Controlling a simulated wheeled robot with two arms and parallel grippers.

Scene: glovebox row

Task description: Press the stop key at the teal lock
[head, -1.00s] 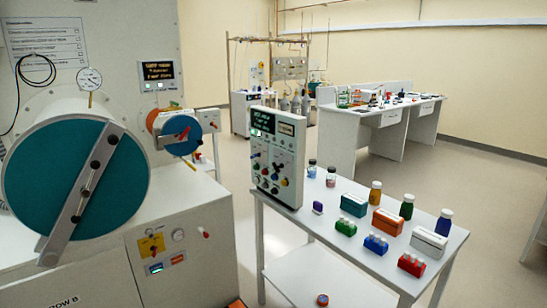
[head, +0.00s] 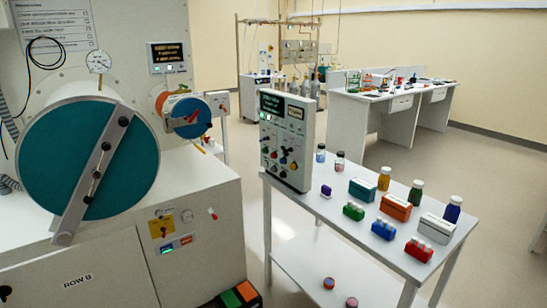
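The teal lock is a large round door (head: 62,160) on the white glovebox at the left, with a grey bar (head: 95,175) slanting across it. Above the small orange-rimmed blue port (head: 190,117) is a dark display (head: 167,57) with small lit keys under it. A white control panel (head: 286,140) with a green-text screen, coloured knobs and buttons stands on the side table. Below the teal door is a yellow switch plate (head: 162,226) with a small lit display (head: 176,244). I cannot tell which key is the stop key. Neither gripper is in view.
The white side table (head: 335,222) holds several bottles and coloured boxes. Two small round items lie on its lower shelf. An orange and green bin (head: 238,295) stands on the floor by the glovebox. A white bench (head: 390,115) is behind, with open floor between.

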